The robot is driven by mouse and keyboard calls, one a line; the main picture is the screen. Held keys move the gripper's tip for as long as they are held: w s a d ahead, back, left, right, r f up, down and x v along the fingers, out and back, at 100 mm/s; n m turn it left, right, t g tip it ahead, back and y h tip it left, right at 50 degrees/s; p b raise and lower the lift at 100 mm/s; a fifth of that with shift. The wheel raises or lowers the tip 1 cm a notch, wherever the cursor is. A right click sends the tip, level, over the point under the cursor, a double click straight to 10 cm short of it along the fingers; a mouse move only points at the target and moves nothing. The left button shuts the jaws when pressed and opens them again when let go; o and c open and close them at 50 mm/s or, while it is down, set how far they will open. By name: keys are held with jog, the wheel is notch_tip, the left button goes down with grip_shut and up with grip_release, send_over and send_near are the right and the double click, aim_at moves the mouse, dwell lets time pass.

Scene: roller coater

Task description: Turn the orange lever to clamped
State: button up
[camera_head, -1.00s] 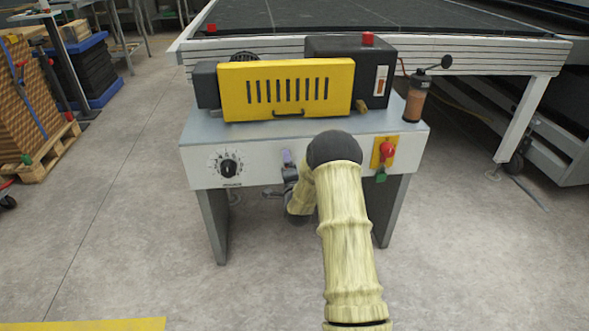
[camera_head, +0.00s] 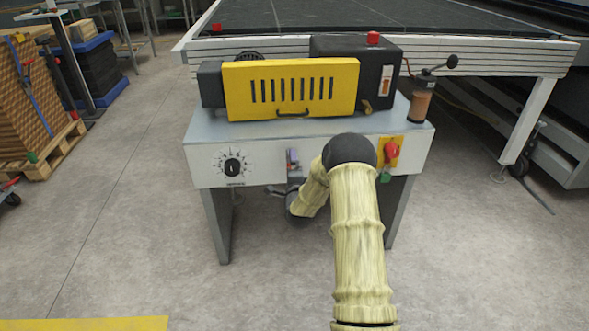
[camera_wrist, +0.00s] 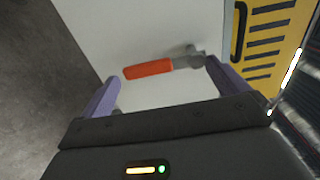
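The orange lever (camera_wrist: 148,69) shows in the wrist view on a pale front panel (camera_wrist: 125,30). Its orange grip points left in that view, away from the yellow cover, and its grey arm runs right to a pivot. My gripper (camera_wrist: 161,73) is open, with one purple finger on each side of the lever in the picture. I see no clear contact between fingers and lever. In the head view one purple finger shows in front of the machine's panel (camera_head: 265,165); my arm covers much of the middle panel there, and I cannot make out the lever.
A yellow slotted cover (camera_head: 300,90) sits on the machine. A dial (camera_head: 233,167) is left on the panel, a red knob (camera_head: 391,152) on a yellow plate right of my arm. The floor in front is clear.

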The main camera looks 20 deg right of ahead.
jog(key=shift+a+r, duration=0.1)
jog(key=shift+r, duration=0.05)
jog(key=p+v, duration=0.3)
jog(key=v, duration=1.4)
jog(key=shift+s, duration=0.2)
jog(key=shift+a, duration=0.1)
